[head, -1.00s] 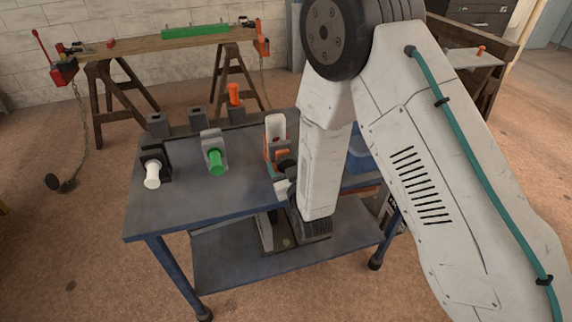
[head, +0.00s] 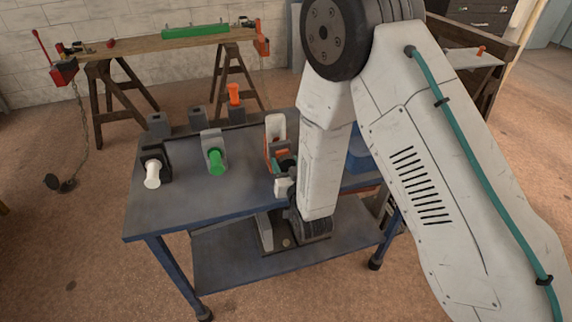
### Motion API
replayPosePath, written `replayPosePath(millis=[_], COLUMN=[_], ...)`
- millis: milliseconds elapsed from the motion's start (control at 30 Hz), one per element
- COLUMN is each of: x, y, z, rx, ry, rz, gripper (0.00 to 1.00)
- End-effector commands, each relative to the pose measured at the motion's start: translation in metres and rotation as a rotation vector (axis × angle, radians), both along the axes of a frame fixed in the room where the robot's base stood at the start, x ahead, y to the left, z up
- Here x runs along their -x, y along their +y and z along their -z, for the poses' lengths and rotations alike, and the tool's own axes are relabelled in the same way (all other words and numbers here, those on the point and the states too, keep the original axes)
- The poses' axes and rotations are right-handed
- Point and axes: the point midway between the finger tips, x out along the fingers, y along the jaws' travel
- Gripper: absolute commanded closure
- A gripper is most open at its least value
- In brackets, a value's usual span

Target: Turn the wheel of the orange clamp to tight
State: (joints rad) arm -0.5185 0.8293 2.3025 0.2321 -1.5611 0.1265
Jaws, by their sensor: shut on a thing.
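The orange clamp (head: 268,152) stands at the right part of the blue-grey bench top, with a pale upright piece above it. Its wheel is mostly hidden behind my gripper and forearm; I cannot read how far it is turned. My gripper (head: 284,167) is at the front of the clamp, close against it, and shut on the wheel. The fingertips are small and partly covered by my arm.
A clamp with a green handle (head: 216,163) and one with a white handle (head: 152,174) stand left on the bench (head: 195,205). An orange knob (head: 234,93) rises at the back. A blue bin (head: 358,155) is behind my arm. The front left bench top is clear.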

Motion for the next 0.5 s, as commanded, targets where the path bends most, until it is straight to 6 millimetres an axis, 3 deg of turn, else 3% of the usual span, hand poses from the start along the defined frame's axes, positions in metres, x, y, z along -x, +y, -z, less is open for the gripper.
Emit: replayPosePath(millis=[100, 133, 200, 500], x=[0.0002, 0.0002, 0.0002, 0.0023], y=[-0.0002, -0.0002, -0.0002, -0.0007], z=[0.0, 0.0, 0.0, 0.0002], rx=[0.001, 0.001, 0.002, 0.002], ry=[0.0, 0.0, -0.001, 0.0], rz=[0.0, 0.0, 0.0, 0.0], gripper=[0.74, 0.43, 0.3, 0.3])
